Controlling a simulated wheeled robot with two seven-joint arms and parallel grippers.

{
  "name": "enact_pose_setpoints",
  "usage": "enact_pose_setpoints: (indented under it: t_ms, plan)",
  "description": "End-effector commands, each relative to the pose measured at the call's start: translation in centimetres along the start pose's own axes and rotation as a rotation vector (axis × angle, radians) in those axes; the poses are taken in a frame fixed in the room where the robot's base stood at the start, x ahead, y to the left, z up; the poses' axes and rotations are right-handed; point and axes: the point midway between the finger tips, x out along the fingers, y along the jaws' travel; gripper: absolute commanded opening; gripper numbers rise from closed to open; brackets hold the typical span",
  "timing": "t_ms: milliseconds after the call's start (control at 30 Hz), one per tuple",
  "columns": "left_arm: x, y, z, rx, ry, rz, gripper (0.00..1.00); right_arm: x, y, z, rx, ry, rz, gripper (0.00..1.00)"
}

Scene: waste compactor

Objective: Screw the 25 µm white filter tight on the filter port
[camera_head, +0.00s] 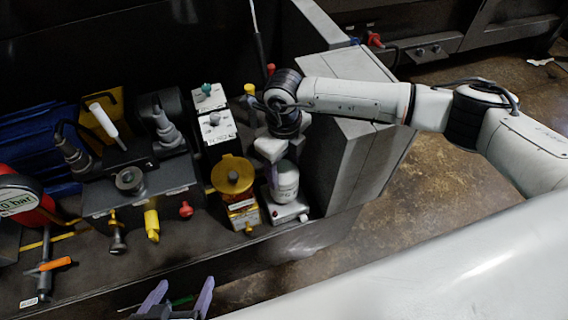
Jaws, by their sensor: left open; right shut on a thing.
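The white filter (286,184) is a white cylinder standing upright on a white base (289,212) on the bench, right of centre. The filter port is hidden under it, and I cannot tell how tightly the filter sits. The 25 µm marking is too small to read. My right gripper (277,172) comes down from above and is shut on the white filter near its top; one lilac finger shows on its left side. My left gripper (184,292) is open at the bottom edge, in front of the bench, well away from the filter.
A yellow filter unit (232,175) stands close on the left of the white filter. A grey cabinet (345,150) stands close on its right. A grey valve block (138,195) and a red gauge (25,199) are further left.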

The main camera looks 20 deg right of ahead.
Motion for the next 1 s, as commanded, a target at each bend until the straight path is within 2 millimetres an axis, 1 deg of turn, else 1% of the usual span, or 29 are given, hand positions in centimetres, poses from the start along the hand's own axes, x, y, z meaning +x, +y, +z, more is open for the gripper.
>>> enact_pose_setpoints:
  t_ms: [33,133,467,567,700,800,1000]
  plan:
    - [-0.3,0.0,-0.3,0.000,0.000,0.000,0.77,-0.2,0.1,0.0,0.055,-0.001,0.003,0.31]
    - [-0.4,0.1,-0.4,0.000,0.000,0.000,0.77,-0.1,0.1,0.1,0.125,-0.002,0.003,0.31]
    - [-0.5,0.1,-0.5,0.000,0.001,0.000,0.77,-0.1,0.1,0.1,0.155,-0.002,0.003,0.31]
    - [-0.9,0.1,-1.0,0.000,0.001,0.000,0.77,-0.2,0.2,0.0,0.261,-0.001,0.005,0.31]
    - [-1.6,0.2,-1.7,0.000,0.001,0.000,0.77,-0.2,0.2,0.0,0.465,0.000,0.006,0.31]
    - [-1.8,0.2,-1.9,0.000,0.001,0.000,0.77,-0.2,0.2,0.1,0.556,-0.002,0.005,0.31]
    - [-1.8,0.2,-1.9,0.000,0.002,0.000,0.77,0.0,0.2,0.1,0.588,-0.003,0.005,0.31]
